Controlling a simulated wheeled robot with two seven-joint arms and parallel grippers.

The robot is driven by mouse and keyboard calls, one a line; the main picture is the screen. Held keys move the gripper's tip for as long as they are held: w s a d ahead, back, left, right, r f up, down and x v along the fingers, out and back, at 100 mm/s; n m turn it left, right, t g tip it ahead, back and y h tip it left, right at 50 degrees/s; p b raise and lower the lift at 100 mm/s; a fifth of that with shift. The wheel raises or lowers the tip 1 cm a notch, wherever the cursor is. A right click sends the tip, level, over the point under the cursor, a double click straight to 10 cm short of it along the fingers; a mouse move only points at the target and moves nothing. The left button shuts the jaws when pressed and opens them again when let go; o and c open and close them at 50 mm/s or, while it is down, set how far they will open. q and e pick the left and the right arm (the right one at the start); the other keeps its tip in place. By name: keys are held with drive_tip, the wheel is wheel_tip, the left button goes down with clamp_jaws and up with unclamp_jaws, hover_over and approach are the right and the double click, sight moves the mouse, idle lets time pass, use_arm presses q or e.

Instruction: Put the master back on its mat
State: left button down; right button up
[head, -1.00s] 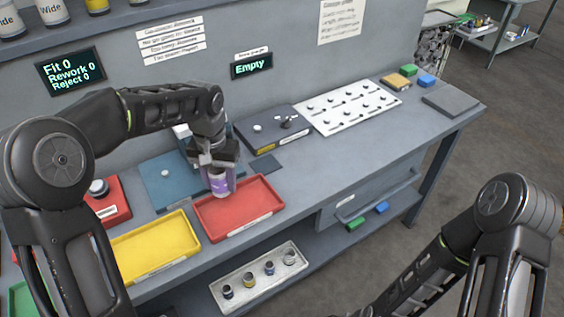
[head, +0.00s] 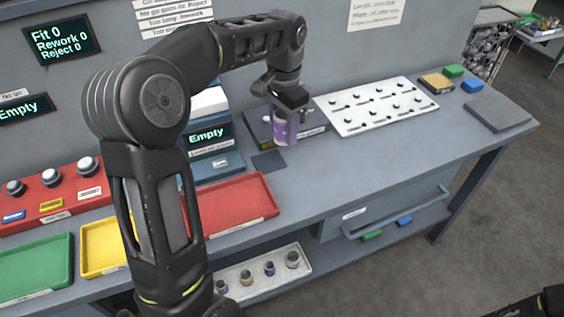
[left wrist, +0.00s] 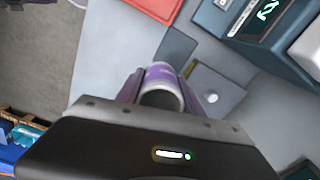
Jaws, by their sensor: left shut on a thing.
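The master is a purple cylinder (head: 285,130), held upright by my left gripper (head: 288,106) above the bench. In the left wrist view the purple cylinder (left wrist: 160,82) shows its round end and hollow middle between the fingers. A small dark square mat (head: 268,163) lies bare on the bench, below and slightly left of the cylinder in the head view. The mat (left wrist: 176,48) also shows beyond the cylinder in the left wrist view. The cylinder is apart from the mat. My right gripper is not in view; only a piece of that arm shows at the lower right.
A dark grey block (head: 258,122) stands behind the cylinder. A white pegged board (head: 372,126) lies to the right. A red tray (head: 240,204) and a blue station with an "Empty" display (head: 207,136) are to the left. Open bench lies right of the mat.

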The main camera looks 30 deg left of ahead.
use_arm(q)
drive_tip(key=a+m, duration=0.1)
drive_tip(key=s+a+r+m, duration=0.1)
drive_tip(key=s+a+r+m+b, duration=0.1)
drive_tip(key=shift+a, duration=0.25)
hover_over(269, 162)
drive_tip(key=shift+f, duration=3.15)
drive_tip(key=shift+f, duration=0.1)
drive_tip(key=shift+f, duration=1.75)
